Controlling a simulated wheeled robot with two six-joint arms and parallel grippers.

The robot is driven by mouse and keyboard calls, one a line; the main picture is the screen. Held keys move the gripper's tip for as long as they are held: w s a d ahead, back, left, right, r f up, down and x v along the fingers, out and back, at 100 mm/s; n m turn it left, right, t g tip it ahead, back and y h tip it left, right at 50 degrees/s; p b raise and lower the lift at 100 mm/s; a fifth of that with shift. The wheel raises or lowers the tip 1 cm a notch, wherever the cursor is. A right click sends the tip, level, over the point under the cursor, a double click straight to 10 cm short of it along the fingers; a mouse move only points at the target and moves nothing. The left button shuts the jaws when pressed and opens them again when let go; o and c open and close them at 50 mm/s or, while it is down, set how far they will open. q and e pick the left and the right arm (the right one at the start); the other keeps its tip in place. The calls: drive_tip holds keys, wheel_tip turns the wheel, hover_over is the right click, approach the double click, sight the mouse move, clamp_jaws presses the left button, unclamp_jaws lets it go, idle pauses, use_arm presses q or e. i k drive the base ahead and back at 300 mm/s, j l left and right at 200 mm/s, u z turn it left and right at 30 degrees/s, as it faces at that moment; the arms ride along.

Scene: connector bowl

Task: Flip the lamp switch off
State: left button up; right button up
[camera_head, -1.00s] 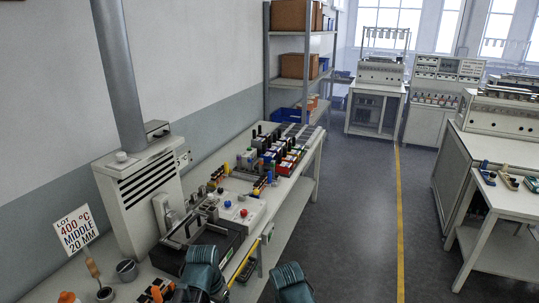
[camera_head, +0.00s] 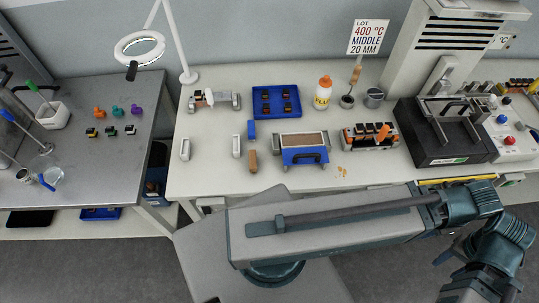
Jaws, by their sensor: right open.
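A white ring lamp (camera_head: 139,46) hangs over the gap between the two benches at the upper left, on a thin white arm from a round foot on the white bench. Its ring looks bright. A small dark part (camera_head: 131,71) sticks down from the ring's near edge; I cannot tell whether it is the switch or its position. My right gripper (camera_head: 446,251) is at the lower right, open and empty, far from the lamp. My right arm crosses the lower middle. My left gripper is out of view.
The white bench holds a blue tray (camera_head: 276,101), an orange-capped bottle (camera_head: 323,92), a blue-fronted box (camera_head: 304,149) and a black device (camera_head: 445,132). The grey bench (camera_head: 95,165) at left holds small colored connectors and a white cup (camera_head: 53,115). Floor shows in front.

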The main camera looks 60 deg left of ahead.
sight(207, 210)
drive_tip(key=u, duration=0.45)
drive_tip(key=j+u, duration=0.15)
drive_tip(key=u, duration=0.3)
drive_tip(key=k+j+u, duration=0.1)
drive_tip(key=u, duration=0.35)
drive_tip(key=j+u, duration=0.1)
drive_tip(key=u, duration=0.35)
drive_tip(key=j+u, duration=0.1)
drive_tip(key=u, duration=0.4)
drive_tip(key=j+u, duration=0.1)
drive_tip(key=u, duration=0.35)
drive_tip(key=j, duration=0.1)
drive_tip(key=k+u, duration=0.3)
drive_tip(key=k+j+u, duration=0.1)
drive_tip(key=k+u, duration=0.2)
drive_tip(key=k, duration=0.15)
